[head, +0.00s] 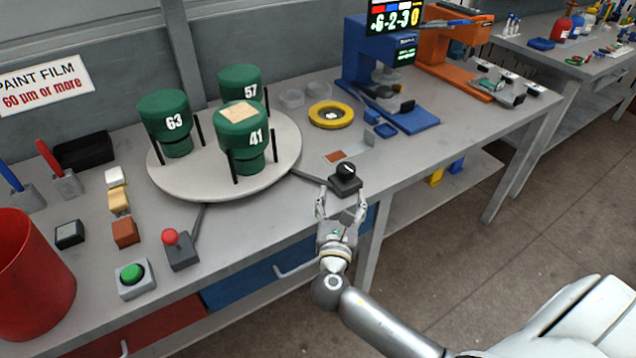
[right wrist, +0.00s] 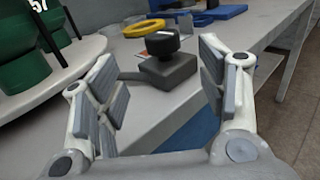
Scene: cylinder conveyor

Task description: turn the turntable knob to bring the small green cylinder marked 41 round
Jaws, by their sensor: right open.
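The green cylinder marked 41 (head: 243,133) stands at the front of the round grey turntable (head: 180,187), with a tan patch on its top. Cylinders marked 63 (head: 166,115) and 57 (head: 240,82) stand behind it. The black turntable knob (head: 346,171) sits on a dark base right of the turntable; it also shows in the right wrist view (right wrist: 162,42). My right gripper (head: 341,200) is open and empty just in front of the knob. In the right wrist view its fingers (right wrist: 160,90) lie apart, with the knob beyond and between them. My left gripper is not in view.
A red-topped lever (head: 180,250) and a green button (head: 133,275) stand front left on the bench. A yellow ring (head: 331,114) and a blue stand (head: 400,110) are behind the knob. A red bin (head: 35,265) stands far left.

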